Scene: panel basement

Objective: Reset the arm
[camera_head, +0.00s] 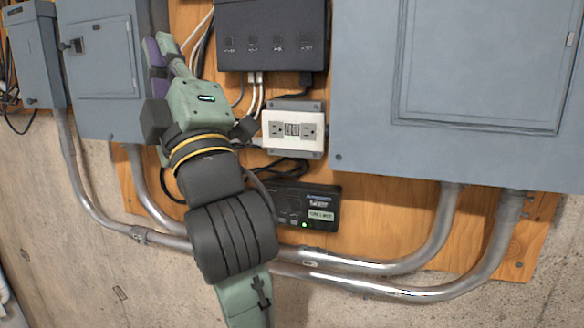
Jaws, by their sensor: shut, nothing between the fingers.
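My arm rises from the bottom of the head camera view, with green and dark grey links and a yellow ring. My gripper (160,52) is at its upper end, in front of the panel boards at upper left. Its purple-padded fingers point upward and it is shut, with nothing held. The fingertips lie close to the right edge of a grey breaker box (103,60). Whether they touch it cannot be told from this view. Part of the wiring behind my wrist is hidden.
A large grey panel (365,90) fills the right. A dark switch box (272,35), a white outlet (293,130) and a black device with a green light (308,207) sit on the plywood. Metal conduits (400,265) run below. Bare concrete (70,250) lies lower left.

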